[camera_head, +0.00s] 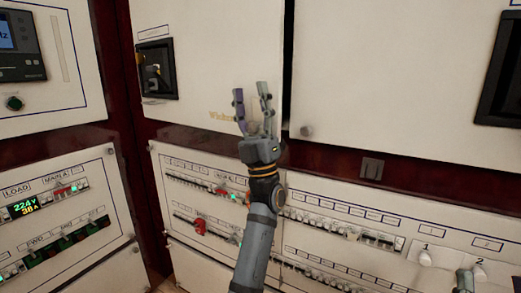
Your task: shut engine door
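No door in view is readably marked as the engine door. A large white upper door panel (222,45) with partly hidden gold lettering stands in the upper middle. A dark gap separates it from another white panel (400,80) on the right; I cannot tell whether either is ajar. My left gripper (251,93) points up in front of the lower right part of the middle panel. Its fingers are apart with nothing between them; contact with the panel is unclear.
Below are white panels with breaker rows (350,232), red switches (200,227) and white knobs (425,257). A black recessed handle (157,70) is left of my gripper. A control panel with a screen (15,40) and a load meter (24,207) are at left.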

